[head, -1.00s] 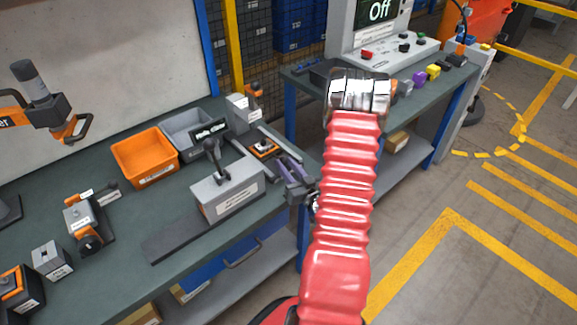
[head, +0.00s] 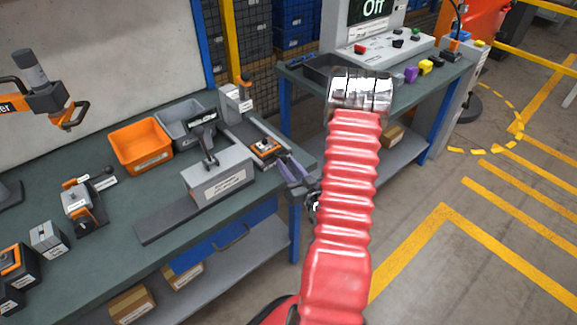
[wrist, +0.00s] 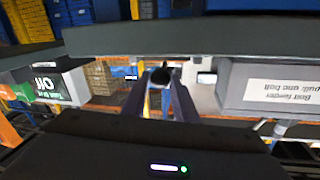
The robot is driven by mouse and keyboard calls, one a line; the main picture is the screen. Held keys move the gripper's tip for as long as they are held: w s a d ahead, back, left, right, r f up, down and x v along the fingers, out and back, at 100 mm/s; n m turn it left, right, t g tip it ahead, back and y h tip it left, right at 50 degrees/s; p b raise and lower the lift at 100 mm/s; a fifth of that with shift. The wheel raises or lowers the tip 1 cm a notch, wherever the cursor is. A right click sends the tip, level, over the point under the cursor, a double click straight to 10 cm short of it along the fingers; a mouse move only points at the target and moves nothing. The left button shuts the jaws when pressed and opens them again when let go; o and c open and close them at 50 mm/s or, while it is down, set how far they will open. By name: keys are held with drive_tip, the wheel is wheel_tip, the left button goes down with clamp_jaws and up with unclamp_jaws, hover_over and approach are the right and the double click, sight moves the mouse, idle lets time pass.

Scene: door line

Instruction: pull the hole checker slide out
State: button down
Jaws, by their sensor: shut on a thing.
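The hole checker slide (head: 262,146) is a dark tray on the bench's right part, carrying an orange and black piece. The grey upright unit (head: 235,103) stands at its back end, apparently the checker's body. My gripper (head: 285,163) is at the slide's front end, near the bench's right edge, with its purple fingers pointing in along the slide. In the wrist view my gripper (wrist: 159,88) is shut on a small dark knob (wrist: 161,76), apparently the slide's handle. The grip itself is hidden in the head view by the fingers and my arm.
The grey bolt feeder (head: 217,181) with its lever stands left of the slide. An orange bin (head: 141,146) and a grey bin (head: 181,121) are behind it. A second bench (head: 440,84) with a control panel stands at the back right.

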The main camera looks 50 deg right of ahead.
drive_tip(key=shift+s+f, duration=0.1)
drive_tip(key=shift+s, duration=0.1)
drive_tip(key=c, duration=1.8)
unclamp_jaws()
drive_tip(key=shift+s, duration=0.1)
drive_tip(key=o, duration=0.4)
drive_tip(key=shift+c, duration=0.2)
drive_tip(key=v, duration=1.3)
drive_tip(key=shift+s+a, duration=0.2)
drive_tip(key=shift+s, duration=0.1)
